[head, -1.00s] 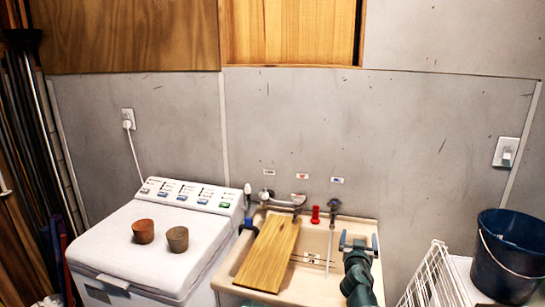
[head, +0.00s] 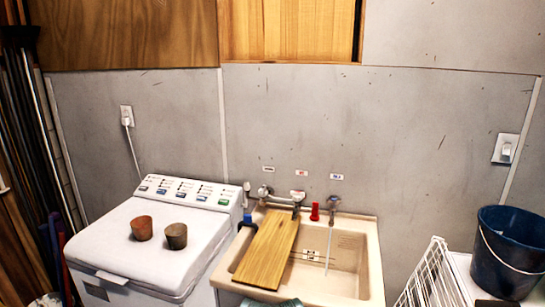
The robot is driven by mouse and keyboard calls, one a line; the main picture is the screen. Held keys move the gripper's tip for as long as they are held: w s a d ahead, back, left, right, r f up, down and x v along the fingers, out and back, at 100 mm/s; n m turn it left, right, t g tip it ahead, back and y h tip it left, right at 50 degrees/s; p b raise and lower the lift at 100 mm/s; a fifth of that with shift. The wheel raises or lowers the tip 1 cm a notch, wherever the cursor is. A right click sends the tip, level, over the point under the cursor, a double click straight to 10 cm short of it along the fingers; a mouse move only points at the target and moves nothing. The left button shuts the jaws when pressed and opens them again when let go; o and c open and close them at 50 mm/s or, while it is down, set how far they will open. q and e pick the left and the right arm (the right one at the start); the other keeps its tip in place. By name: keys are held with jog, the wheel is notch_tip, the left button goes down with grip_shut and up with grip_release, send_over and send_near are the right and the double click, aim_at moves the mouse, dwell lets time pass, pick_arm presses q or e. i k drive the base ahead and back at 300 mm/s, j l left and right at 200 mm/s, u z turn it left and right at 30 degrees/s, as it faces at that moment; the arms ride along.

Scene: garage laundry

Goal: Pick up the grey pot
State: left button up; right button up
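The grey pot (head: 176,236) is a small brownish-grey cup shape standing upright on the white lid of the washing machine (head: 128,250). A reddish terracotta pot (head: 141,228) stands just left of it, close beside it. Neither gripper shows in the head view. Nothing touches the pots except the lid.
A beige sink (head: 368,262) is right of the washer, with a wooden board (head: 266,250) across its left part. A red item (head: 315,212) and taps stand at its back. A white wire rack (head: 428,280) and dark blue bucket (head: 507,255) are at right.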

aim_at(176, 233)
jog(key=i+j, duration=0.15)
jog(key=j, duration=0.2)
jog(key=i+j, duration=0.1)
jog(key=j, duration=0.25)
jog(key=i+j, duration=0.15)
jog(key=j, duration=0.2)
jog(key=i+j, duration=0.1)
jog(key=j, duration=0.25)
jog(key=i+j, duration=0.15)
jog(key=j, duration=0.2)
jog(key=u, duration=0.05)
